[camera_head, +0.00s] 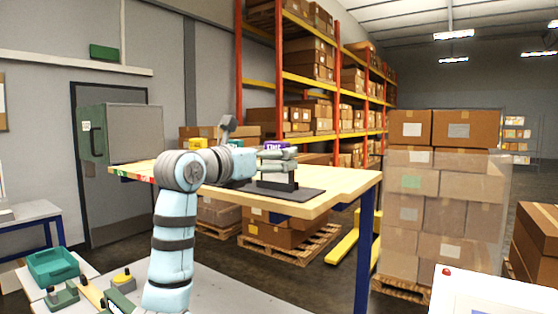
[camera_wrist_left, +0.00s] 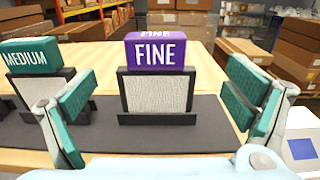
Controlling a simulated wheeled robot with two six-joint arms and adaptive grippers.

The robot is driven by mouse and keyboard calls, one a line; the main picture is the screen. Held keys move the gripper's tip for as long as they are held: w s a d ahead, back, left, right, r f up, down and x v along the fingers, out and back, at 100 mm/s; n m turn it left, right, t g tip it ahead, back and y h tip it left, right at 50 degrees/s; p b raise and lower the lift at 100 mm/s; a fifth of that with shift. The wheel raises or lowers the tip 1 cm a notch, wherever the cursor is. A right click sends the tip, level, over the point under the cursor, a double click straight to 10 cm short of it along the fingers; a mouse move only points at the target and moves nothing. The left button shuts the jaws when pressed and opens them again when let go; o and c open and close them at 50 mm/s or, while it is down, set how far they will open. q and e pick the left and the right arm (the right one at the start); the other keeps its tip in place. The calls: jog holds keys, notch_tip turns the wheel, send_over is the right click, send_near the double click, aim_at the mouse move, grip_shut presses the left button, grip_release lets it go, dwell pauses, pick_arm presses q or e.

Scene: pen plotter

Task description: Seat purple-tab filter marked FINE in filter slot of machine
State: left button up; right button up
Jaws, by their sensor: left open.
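The purple-tab filter marked FINE (camera_wrist_left: 156,55) stands upright in a dark holder on the mat in the left wrist view, its pale mesh panel facing the camera. Its purple tab (camera_head: 275,145) shows in the head view above my gripper. My left gripper (camera_head: 277,163) is open, with one teal-padded finger on each side of the filter in the wrist view; I see a gap on both sides. A teal-tab filter marked MEDIUM (camera_wrist_left: 38,57) stands to its left. My right gripper is not in view. I cannot make out the machine's filter slot.
The holders stand on a dark mat (camera_head: 311,194) on a wooden table (camera_head: 350,181). A grey-green cabinet (camera_head: 136,133) is at the left. A white panel with a red button (camera_head: 462,290) is at the lower right. Stacked boxes stand behind.

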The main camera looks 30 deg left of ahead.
pick_arm(q)
jog(key=w, duration=0.1)
jog(key=w+p, duration=0.2)
jog(key=w, duration=0.1)
jog(key=shift+r, duration=0.3)
jog(key=shift+w+f, duration=0.2)
jog(key=shift+d, duration=0.15)
jog(key=c, duration=1.3)
jog(key=shift+o, duration=0.2)
jog(key=shift+r, duration=0.1)
